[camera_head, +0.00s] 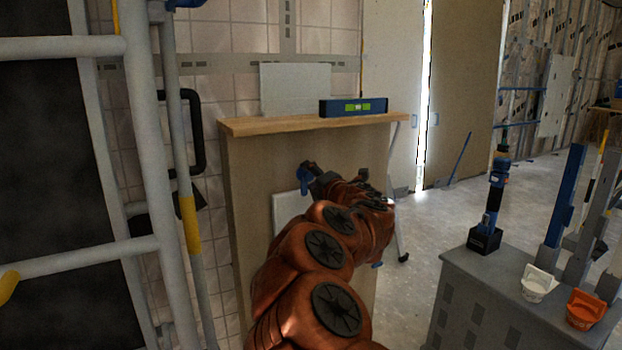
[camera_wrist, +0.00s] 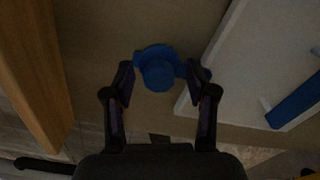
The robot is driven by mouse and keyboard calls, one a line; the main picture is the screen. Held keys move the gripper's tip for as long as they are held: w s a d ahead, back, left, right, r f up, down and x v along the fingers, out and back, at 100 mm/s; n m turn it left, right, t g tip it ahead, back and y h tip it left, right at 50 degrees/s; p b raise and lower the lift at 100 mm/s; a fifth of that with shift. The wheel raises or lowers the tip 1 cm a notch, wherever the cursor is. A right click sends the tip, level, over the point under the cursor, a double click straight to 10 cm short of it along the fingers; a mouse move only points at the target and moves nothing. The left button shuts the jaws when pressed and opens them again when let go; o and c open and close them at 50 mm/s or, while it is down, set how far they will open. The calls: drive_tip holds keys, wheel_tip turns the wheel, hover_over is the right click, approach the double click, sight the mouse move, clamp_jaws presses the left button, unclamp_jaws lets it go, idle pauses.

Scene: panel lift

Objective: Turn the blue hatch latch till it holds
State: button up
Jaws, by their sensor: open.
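The blue hatch latch (camera_wrist: 158,72) has a round knob and sits on the tan panel beside the white hatch (camera_wrist: 262,50). A blue part reaches right from the knob, behind my right finger, to the hatch's edge; whether it overlaps the hatch I cannot tell. My gripper (camera_wrist: 159,72) is open, its fingertips on either side of the knob; contact is not clear. In the head view my gripper (camera_head: 318,172) is at the panel front, with the latch (camera_head: 303,180) showing blue at its left. My arm hides much of the hatch (camera_head: 287,207).
A wooden shelf (camera_head: 250,126) above the panel carries a blue spirit level (camera_head: 353,107). Scaffold tubing (camera_head: 150,150) stands close at the left. A grey cabinet (camera_head: 520,312) with a blue tool (camera_head: 490,205) and two cups stands right.

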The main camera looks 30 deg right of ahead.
drive_tip(key=shift+s, duration=0.15)
drive_tip(key=s+a, duration=0.1)
drive_tip(key=s, duration=1)
drive_tip(key=shift+s, duration=0.35)
drive_tip(key=shift+r, duration=0.1)
drive_tip(key=s+d+r+m+g+h+p, duration=0.25)
drive_tip(key=s+r+m+h+p, duration=0.2)
drive_tip(key=r+m+p, duration=0.3)
drive_tip(key=s+d+r+m+g+h+p, duration=0.1)
drive_tip(key=s+r+m+g+h+p, duration=0.25)
drive_tip(key=r+m+h+p, duration=0.35)
drive_tip(key=s+a+f+m+g+y+p, duration=0.3)
drive_tip(key=s+a+g+y+p, duration=0.3)
drive_tip(key=s+a, duration=0.7)
drive_tip(key=s+a+f+m+g+y+p, duration=0.3)
drive_tip(key=s+a+g+y+p, duration=0.4)
drive_tip(key=s+a+p, duration=0.3)
drive_tip(key=s+a, duration=0.4)
drive_tip(key=a, duration=0.4)
drive_tip(key=shift+a+f+g+p, duration=0.15)
drive_tip(key=shift+f+g+p, duration=0.05)
drive_tip(key=shift+g+p, duration=0.2)
